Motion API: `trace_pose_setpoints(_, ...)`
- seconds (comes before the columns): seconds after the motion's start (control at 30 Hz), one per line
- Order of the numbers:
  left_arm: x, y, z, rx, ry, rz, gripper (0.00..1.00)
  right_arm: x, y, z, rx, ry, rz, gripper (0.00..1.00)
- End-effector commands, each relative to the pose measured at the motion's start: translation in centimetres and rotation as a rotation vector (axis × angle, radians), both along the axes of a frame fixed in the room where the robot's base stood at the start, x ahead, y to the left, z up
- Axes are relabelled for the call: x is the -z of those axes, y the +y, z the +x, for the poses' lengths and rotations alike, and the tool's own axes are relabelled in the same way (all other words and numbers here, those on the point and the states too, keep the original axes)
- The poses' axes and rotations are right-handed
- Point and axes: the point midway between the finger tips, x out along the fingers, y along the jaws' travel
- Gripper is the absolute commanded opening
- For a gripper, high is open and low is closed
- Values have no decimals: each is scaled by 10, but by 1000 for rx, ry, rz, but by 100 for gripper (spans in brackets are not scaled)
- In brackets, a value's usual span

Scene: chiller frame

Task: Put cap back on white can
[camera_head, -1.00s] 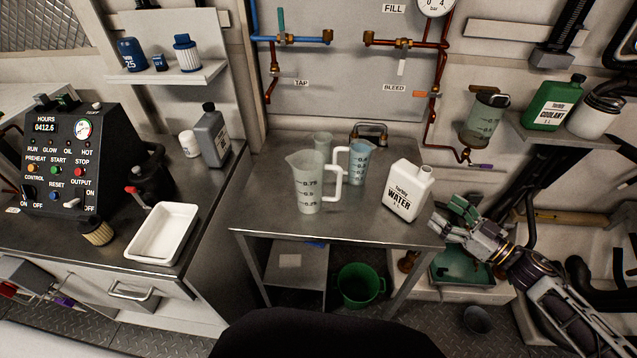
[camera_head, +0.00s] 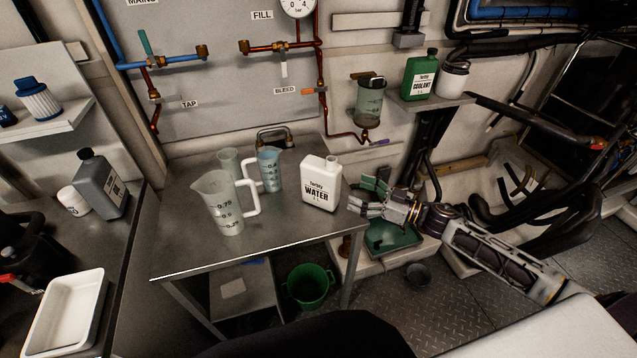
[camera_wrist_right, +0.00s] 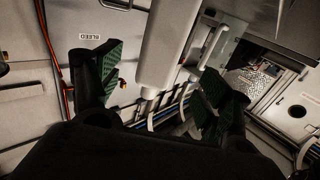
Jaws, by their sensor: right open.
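The white can (camera_head: 321,186), labelled WATER, stands upright on the metal table (camera_head: 190,255) near its right end. Its short neck at the top right shows no cap. I cannot pick out a loose cap in either view. My right gripper (camera_head: 366,197) is just right of the can by the table's right edge, apart from it in the picture, with green-padded fingers. In the right wrist view the gripper (camera_wrist_right: 160,88) is open; a pale rounded shape shows beyond and between its fingers, and I cannot tell what it is. My left gripper is out of view.
A clear jug (camera_head: 222,203) and a blue-tinted jug (camera_head: 270,170) stand left of the can. A green coolant bottle (camera_head: 420,75) and a white jar (camera_head: 453,80) sit on the right shelf. A green bucket (camera_head: 308,286) is below the table. The table front is clear.

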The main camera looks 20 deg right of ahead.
Motion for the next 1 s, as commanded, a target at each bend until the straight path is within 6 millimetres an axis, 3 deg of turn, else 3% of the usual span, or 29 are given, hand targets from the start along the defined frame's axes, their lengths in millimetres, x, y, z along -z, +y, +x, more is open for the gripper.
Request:
trace_pose_setpoints(0.07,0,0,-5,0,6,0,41,0,0,0,0,0,0,78)
trace_pose_setpoints(0.2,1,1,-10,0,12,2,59,0,0,0,0,0,0,78)
trace_pose_setpoints(0.67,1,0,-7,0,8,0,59,4,-6,5,30,-56,-71,78)
trace_pose_setpoints(1.0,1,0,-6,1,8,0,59,32,-44,25,156,-149,-281,78)
